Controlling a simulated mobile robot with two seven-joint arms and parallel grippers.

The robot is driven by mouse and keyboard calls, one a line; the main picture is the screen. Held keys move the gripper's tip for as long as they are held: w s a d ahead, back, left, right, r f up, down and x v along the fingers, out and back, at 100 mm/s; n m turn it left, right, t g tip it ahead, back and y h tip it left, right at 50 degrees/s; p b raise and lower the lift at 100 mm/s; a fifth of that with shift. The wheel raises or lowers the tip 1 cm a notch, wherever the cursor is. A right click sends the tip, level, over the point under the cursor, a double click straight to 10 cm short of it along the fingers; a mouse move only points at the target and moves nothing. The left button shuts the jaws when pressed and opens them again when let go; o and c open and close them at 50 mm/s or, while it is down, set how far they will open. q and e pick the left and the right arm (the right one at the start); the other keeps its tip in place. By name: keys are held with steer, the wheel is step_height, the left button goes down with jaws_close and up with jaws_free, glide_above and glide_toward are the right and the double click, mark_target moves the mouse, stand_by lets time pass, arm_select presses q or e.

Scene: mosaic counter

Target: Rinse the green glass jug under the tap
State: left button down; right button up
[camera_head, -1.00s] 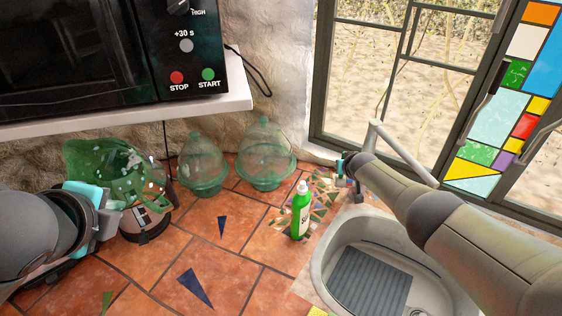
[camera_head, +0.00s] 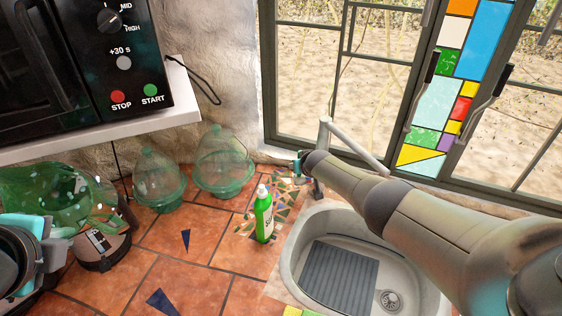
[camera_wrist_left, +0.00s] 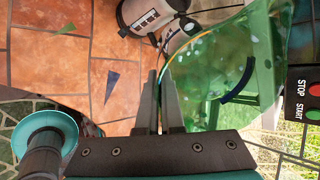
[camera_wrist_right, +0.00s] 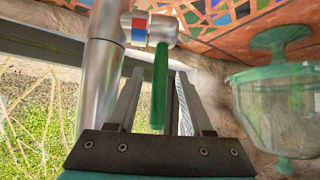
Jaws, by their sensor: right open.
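The green glass jug (camera_head: 45,195) is at the far left of the head view, above the counter and in front of a cream-and-black appliance. My left gripper (camera_head: 58,238) is at its side. In the left wrist view, my left fingers (camera_wrist_left: 160,78) are close together on the edge of the jug (camera_wrist_left: 225,70). The tap (camera_head: 352,143) stands behind the sink (camera_head: 290,262). My right gripper (camera_wrist_right: 159,75) is open, with its fingers on either side of the tap's green lever (camera_wrist_right: 160,95). Any contact with the lever is unclear.
A green soap bottle (camera_head: 264,216) stands left of the sink. Two green glass domes (camera_head: 159,180) stand by the wall. The cream-and-black appliance (camera_head: 104,242) is near the jug. A microwave (camera_head: 95,60) sits on a shelf above. The tiles left of the soap bottle are mostly clear.

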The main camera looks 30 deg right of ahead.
arm_select(q)
step_height(320, 180, up, 4)
steer(key=p, duration=0.3)
steer(key=shift+f, duration=0.2)
steer(key=shift+r+p, duration=0.3)
steer(key=shift+r, duration=0.05)
steer(key=shift+r+p, duration=0.6)
steer(key=shift+f, duration=0.15)
arm_select(e)
steer(key=v, duration=1.1)
steer(key=shift+s+d+r, duration=0.1)
steer(key=shift+r, duration=0.05)
